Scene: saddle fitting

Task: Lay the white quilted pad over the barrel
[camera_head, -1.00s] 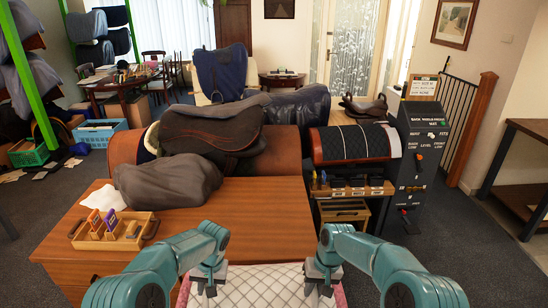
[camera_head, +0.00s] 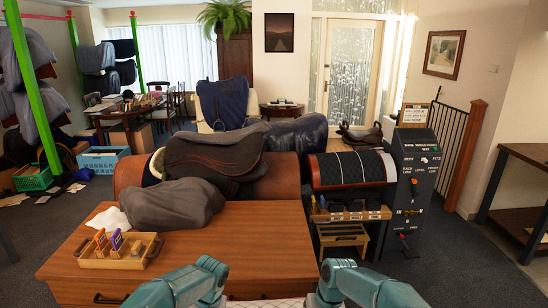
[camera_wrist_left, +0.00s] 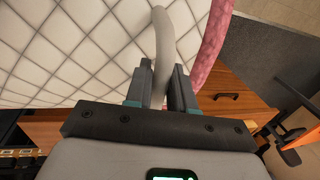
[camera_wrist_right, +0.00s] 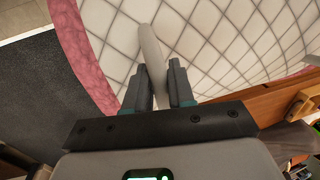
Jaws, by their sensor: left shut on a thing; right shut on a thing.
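The white quilted pad (camera_wrist_left: 75,45) has a pink edge and fills much of both wrist views, including the right wrist view (camera_wrist_right: 215,40). Only a thin strip of it shows at the bottom of the head view (camera_head: 265,303). My left gripper (camera_wrist_left: 160,80) is shut on a pale strap-like part of the pad. My right gripper (camera_wrist_right: 155,82) is shut on a similar pale part. In the head view the fingers are out of sight below. A brown barrel (camera_head: 130,174) lies behind the table, with a dark saddle (camera_head: 215,155) over it.
A wooden table (camera_head: 205,245) stands ahead, with a grey covered bundle (camera_head: 172,203) and a wooden tray (camera_head: 118,258). To the right are a second rounded stand with a black quilted cover (camera_head: 350,168), a small tool bench (camera_head: 345,215) and a dark panel (camera_head: 410,190).

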